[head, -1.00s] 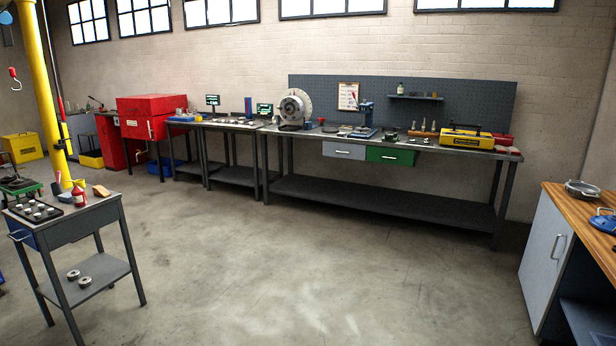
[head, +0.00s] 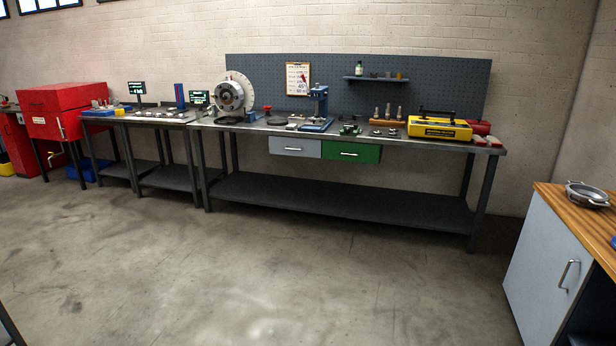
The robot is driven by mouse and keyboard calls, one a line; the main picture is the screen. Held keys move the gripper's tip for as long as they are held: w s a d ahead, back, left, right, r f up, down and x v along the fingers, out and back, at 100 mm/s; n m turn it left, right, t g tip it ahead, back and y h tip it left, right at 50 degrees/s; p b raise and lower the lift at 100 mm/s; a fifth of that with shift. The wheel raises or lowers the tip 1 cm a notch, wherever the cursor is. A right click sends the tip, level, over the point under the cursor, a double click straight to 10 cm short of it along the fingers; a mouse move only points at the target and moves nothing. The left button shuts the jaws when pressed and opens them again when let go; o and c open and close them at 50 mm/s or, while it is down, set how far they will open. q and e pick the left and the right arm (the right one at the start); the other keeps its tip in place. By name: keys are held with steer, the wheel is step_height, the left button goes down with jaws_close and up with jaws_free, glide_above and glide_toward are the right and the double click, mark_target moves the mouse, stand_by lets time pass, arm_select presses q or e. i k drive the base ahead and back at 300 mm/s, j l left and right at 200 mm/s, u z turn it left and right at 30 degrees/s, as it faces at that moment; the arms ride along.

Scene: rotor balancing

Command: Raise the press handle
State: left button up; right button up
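A small blue press (head: 318,108) stands upright on the long workbench (head: 228,196) against the back wall, in front of the pegboard. It is several steps away across the floor. Its handle is too small at this distance to tell its position. Neither of my grippers is in the head view.
The concrete floor (head: 260,270) ahead is clear. A wood-topped cabinet (head: 540,262) stands at the right. On the bench are a rotor machine (head: 230,95) and a yellow case (head: 440,129). Grey (head: 295,147) and green (head: 350,151) drawers hang below. A red cabinet (head: 65,112) is at far left.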

mark_target(302, 74)
steer(key=i, duration=1.3)
steer(key=i+l+u, duration=0.1)
steer(key=i, duration=1.2)
steer(key=i+l, duration=0.15)
steer(key=i, duration=1.15)
